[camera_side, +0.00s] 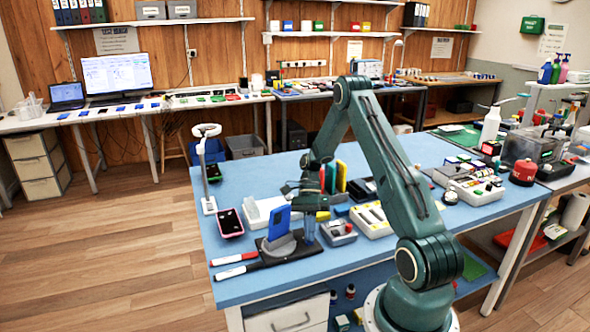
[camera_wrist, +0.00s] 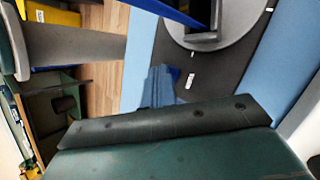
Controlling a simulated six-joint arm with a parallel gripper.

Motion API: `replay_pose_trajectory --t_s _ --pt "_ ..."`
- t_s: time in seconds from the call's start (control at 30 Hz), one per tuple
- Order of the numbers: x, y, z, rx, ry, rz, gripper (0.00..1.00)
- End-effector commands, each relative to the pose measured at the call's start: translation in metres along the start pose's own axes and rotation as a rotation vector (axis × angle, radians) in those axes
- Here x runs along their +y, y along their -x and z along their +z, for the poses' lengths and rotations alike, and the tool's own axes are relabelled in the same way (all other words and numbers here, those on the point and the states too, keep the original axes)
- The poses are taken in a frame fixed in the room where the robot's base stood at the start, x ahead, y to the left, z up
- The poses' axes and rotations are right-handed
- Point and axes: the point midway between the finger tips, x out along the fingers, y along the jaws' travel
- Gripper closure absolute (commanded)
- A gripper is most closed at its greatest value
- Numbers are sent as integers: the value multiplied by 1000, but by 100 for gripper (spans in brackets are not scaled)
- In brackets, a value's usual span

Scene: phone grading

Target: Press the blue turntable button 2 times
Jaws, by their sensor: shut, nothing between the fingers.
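The grey turntable (camera_side: 291,247) sits on a black base (camera_side: 262,262) near the table's front left, and a blue phone (camera_side: 279,222) stands upright on it. In the wrist view the round turntable (camera_wrist: 248,32) and its dark base (camera_wrist: 222,80) fill the upper right. My gripper (camera_side: 309,240) points down at the right end of the base, beside the turntable. In the wrist view my gripper (camera_wrist: 160,75) is shut and empty. A small blue patch (camera_wrist: 174,73), probably the blue button, shows just behind the fingertips. The fingers hide most of it, so I cannot tell whether they touch it.
Two markers (camera_side: 234,271) lie left of the base. A pink-edged tray (camera_side: 230,223) and a lamp stand (camera_side: 209,205) stand behind it. A grey box (camera_side: 339,236) and a white tray (camera_side: 372,220) sit close on the right.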

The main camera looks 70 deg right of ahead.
Motion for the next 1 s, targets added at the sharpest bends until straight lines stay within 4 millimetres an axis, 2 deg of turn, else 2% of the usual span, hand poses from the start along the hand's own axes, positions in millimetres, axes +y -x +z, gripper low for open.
replay_pose_trajectory --t_s 1.0 --pt "8 14 8 -1 -1 0 100"
